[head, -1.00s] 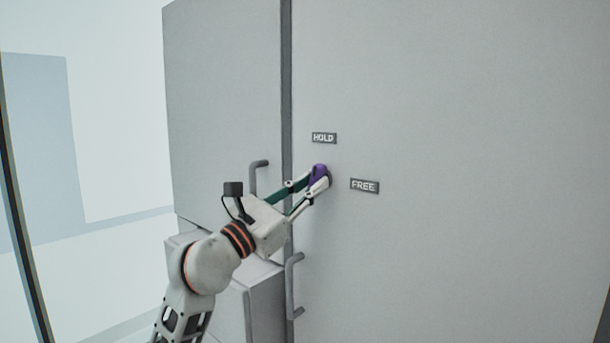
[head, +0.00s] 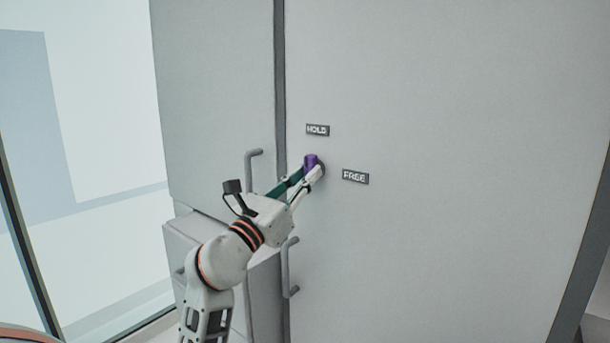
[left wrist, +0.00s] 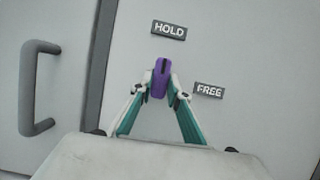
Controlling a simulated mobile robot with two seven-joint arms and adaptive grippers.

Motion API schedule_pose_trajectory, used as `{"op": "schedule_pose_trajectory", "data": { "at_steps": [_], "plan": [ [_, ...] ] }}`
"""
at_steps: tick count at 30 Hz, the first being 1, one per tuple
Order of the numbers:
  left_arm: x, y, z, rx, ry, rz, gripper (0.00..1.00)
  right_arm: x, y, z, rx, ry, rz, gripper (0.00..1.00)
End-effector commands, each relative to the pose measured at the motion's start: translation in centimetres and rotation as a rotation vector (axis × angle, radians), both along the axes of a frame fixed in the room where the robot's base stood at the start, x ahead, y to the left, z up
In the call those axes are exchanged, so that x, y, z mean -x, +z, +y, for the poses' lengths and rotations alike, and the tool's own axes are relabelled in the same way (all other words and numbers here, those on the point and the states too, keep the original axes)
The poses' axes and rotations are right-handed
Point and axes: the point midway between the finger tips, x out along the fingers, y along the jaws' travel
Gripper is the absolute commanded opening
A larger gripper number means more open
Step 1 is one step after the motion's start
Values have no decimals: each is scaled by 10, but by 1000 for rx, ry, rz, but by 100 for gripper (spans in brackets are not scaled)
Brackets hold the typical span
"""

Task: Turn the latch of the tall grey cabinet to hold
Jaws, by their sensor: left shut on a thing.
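The tall grey cabinet (head: 430,110) fills the middle and right of the head view. Its purple latch (head: 310,161) sits on the door between the HOLD label (head: 317,130) above and the FREE label (head: 355,177) to the right. In the left wrist view the latch (left wrist: 161,78) stands nearly upright, its upper end towards the HOLD label (left wrist: 169,30); the FREE label (left wrist: 209,90) is at its right. My left gripper (head: 306,174) is shut on the latch, a finger on each side, hiding its lower part. My right gripper is not in view.
A bar handle (head: 250,177) is on the grey panel left of the door seam, and another handle (head: 289,268) is below the latch. A lower grey cabinet (head: 264,300) stands behind my left arm. A glass wall is at the left.

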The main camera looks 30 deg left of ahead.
Motion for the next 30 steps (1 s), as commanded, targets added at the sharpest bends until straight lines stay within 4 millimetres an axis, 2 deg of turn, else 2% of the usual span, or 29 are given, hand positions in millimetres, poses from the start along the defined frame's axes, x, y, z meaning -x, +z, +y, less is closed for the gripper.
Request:
{"op": "schedule_pose_trajectory", "data": {
  "at_steps": [3, 4, 5, 6, 17, 20, 30],
  "plan": [
    [0, 0, 0, 2, -1, -1, 0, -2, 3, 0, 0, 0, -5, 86],
    [0, 0, 0, 2, -1, -1, 24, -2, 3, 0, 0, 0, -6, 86],
    [0, 0, 0, 2, -1, -1, 32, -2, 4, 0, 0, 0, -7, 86],
    [0, 0, 0, 2, -1, -1, 33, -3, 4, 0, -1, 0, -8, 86],
    [3, -1, 0, 1, 0, 0, 33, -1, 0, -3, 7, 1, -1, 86],
    [11, -5, 1, 1, 0, 1, 33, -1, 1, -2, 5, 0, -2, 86],
    [57, -24, 4, 2, -1, 1, 33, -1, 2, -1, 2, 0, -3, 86]
  ]
}}
